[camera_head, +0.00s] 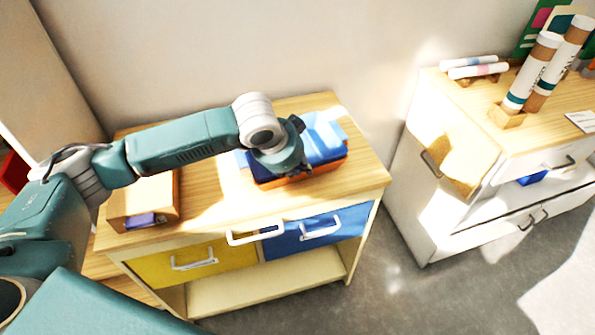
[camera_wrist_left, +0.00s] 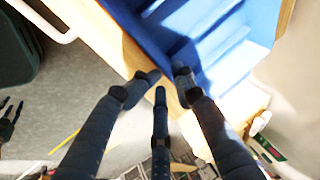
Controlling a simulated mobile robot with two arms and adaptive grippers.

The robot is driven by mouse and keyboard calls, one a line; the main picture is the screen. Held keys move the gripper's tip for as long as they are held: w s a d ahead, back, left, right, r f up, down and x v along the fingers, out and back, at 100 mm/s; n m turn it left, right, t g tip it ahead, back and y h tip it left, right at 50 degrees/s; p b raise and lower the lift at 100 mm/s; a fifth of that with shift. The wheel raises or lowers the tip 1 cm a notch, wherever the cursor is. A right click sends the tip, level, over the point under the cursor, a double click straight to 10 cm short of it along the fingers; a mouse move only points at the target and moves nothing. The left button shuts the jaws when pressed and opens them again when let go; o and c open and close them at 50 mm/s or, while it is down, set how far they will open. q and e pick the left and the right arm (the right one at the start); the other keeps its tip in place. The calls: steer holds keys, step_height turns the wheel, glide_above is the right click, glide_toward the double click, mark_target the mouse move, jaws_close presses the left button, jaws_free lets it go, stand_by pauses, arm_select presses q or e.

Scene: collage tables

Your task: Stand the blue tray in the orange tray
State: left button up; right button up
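The blue tray (camera_head: 330,139) is on the left cabinet's wooden top, seated in or on the orange tray (camera_head: 307,173); only a strip of orange shows under it. My left gripper (camera_head: 293,171) reaches over the trays from the left and hides part of them. In the left wrist view the fingers (camera_wrist_left: 162,84) are at the blue tray's (camera_wrist_left: 222,32) near edge, with a small gap between the outer tips. I cannot tell whether the tray's wall is pinched. Dark spread fingers at the wrist view's left edge look like my right gripper (camera_wrist_left: 10,107), empty.
A wooden box (camera_head: 150,197) stands at the left of the cabinet top (camera_head: 225,206). Yellow (camera_head: 190,262) and blue (camera_head: 316,231) drawers with white handles are below. A white cabinet (camera_head: 420,190) with tubes (camera_head: 532,72) stands right, across a clear floor gap.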

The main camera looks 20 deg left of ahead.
arm_select(q)
steer(key=v, duration=1.1)
steer(key=shift+r+b, duration=0.3)
steer(key=shift+b, duration=0.1)
steer(key=shift+s, duration=0.1)
